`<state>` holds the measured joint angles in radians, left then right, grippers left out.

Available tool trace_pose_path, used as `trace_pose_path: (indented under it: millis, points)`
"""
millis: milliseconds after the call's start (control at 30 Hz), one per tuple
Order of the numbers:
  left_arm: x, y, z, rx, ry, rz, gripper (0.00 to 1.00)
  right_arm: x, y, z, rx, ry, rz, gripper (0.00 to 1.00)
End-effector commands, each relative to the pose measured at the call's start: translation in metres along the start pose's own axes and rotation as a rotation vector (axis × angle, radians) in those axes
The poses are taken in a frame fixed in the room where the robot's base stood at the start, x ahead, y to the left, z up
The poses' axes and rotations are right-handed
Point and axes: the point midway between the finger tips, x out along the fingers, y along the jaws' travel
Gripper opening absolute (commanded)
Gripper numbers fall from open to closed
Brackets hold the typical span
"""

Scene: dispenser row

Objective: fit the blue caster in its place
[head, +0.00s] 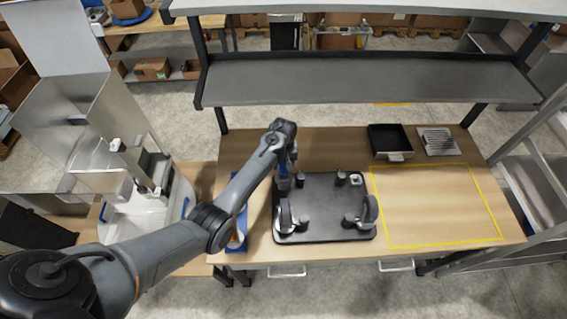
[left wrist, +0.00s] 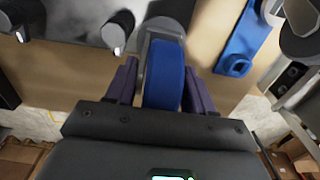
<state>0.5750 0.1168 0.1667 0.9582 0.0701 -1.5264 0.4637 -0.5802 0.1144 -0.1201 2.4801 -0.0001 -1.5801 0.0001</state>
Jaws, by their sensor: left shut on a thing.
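My left gripper (left wrist: 165,85) is shut on the blue caster (left wrist: 165,72). The caster has a blue wheel in a grey fork, with a finger on each side of the wheel. In the head view the left gripper (head: 284,178) is over the back left corner of a dark base plate (head: 325,210). Whether the caster touches the plate is hidden. Grey-and-black casters stand at the plate's front left (head: 286,216) and front right (head: 366,212). Dark round posts (head: 340,178) stand toward its back; posts (left wrist: 117,30) also show in the left wrist view. My right gripper is not in view.
A blue rail (head: 236,225) lies left of the plate, partly behind my arm. A black bin (head: 389,140) and a ribbed grey tray (head: 437,142) stand at the back right. The yellow-outlined area (head: 435,205) is empty. A grey shelf (head: 370,80) overhangs the back.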

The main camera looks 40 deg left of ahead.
Motion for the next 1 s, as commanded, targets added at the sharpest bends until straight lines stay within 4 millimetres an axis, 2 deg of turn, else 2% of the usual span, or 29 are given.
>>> trace_pose_path:
  millis: [1000]
  points:
    - [0.025,0.000,0.000,0.000,0.001,0.001,0.02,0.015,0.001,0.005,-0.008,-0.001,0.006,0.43]
